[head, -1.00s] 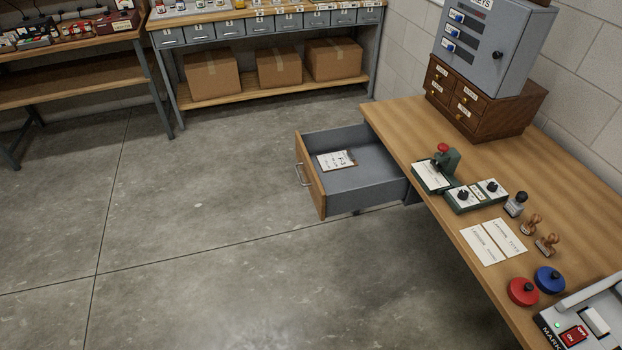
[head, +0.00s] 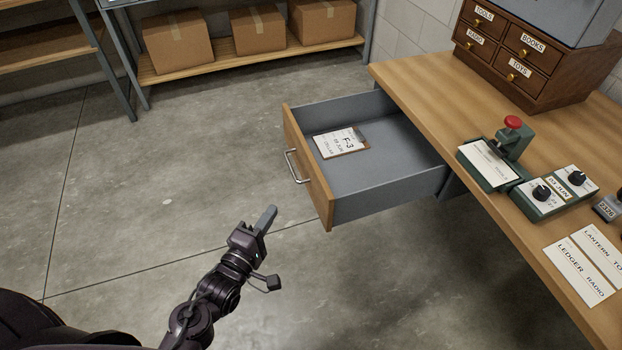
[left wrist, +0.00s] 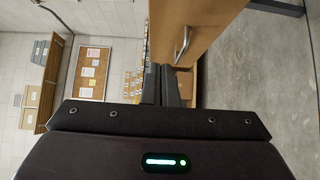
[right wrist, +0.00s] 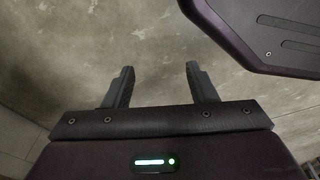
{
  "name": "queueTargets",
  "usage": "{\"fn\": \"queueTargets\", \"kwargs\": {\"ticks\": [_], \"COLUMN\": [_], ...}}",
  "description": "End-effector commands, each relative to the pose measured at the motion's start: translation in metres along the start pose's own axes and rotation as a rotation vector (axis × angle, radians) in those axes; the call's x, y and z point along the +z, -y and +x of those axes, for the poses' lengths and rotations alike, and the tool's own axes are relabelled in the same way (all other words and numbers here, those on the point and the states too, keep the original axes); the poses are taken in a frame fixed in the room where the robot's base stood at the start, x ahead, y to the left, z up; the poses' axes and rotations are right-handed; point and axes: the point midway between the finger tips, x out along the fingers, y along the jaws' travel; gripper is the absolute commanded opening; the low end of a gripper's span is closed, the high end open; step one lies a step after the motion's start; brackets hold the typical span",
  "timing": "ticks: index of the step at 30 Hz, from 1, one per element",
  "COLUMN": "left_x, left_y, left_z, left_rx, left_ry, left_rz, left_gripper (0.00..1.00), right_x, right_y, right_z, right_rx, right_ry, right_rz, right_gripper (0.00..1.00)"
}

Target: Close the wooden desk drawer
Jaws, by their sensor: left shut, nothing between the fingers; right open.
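The desk drawer (head: 390,194) is pulled out from the wooden desk (head: 420,86). It has a wooden front (head: 306,166), a metal bar handle (head: 293,167) and grey sides. A clipboard card marked F-3 (head: 341,143) lies inside. My left gripper (head: 268,218) is shut and empty, in front of the drawer front and apart from it, below and left of it in the head view. In the left wrist view the shut fingers (left wrist: 167,85) point toward the drawer front, with the handle (left wrist: 182,45) just beyond. My right gripper (right wrist: 158,88) is open and empty over bare floor, outside the head view.
On the desk are a green stamping device (head: 498,160), a dial box (head: 556,192), paper labels (head: 583,266) and a small wooden cabinet (head: 515,50). A shelf with cardboard boxes (head: 178,42) stands behind. The concrete floor (head: 170,170) before the drawer is clear.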

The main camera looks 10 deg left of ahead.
Motion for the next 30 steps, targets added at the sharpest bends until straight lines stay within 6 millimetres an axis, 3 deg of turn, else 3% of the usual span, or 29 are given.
{"fn": "queueTargets", "kwargs": {"ticks": [15,21,30], "left_x": [0.004,0.023,0.029], "left_y": [0.000,0.001,0.001], "left_z": [0.100,0.117,0.122], "left_rx": [-0.001,-0.004,-0.005], "left_ry": [0.001,0.000,0.000], "left_rz": [0.001,0.001,0.002], "left_gripper": [0.00,0.00,0.00], "right_x": [-0.011,-0.011,-0.011], "right_y": [0.000,0.000,-0.001], "right_z": [-0.004,-0.004,-0.004], "right_rx": [0.000,0.000,0.001], "right_ry": [-0.007,-0.006,-0.006], "right_rz": [0.001,0.001,0.000], "right_gripper": [0.52,0.52,0.52]}}
